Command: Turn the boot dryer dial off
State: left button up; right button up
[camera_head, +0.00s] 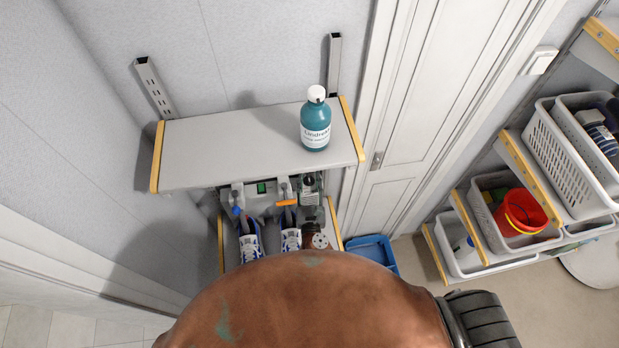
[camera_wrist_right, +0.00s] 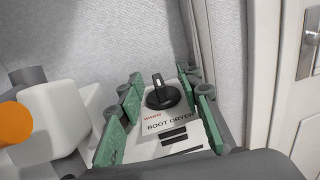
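The boot dryer's control panel (camera_wrist_right: 165,128) shows in the right wrist view, with the words BOOT DRYER and a red WARM. Its black dial (camera_wrist_right: 161,94) has a raised grip that stands roughly upright in the picture. My right gripper (camera_wrist_right: 160,100) is open, its green-padded fingers on either side of the dial with visible gaps. I cannot tell how far its tips are above the panel. In the head view my right gripper (camera_head: 309,186) is small and partly hidden under the shelf's front edge. My left gripper is not in view.
A grey shelf (camera_head: 225,150) with a teal bottle (camera_head: 316,125) overhangs the dryer area. Shoes (camera_head: 291,238) stand below, near an orange-ended part (camera_head: 287,203). A white door (camera_head: 415,110) is to the right, with a blue bin (camera_head: 372,251) on the floor and basket shelves beyond.

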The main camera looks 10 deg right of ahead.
jog(key=s+a, duration=0.1)
jog(key=s, duration=1)
jog(key=shift+s+a, duration=0.15)
jog(key=shift+a, duration=0.2)
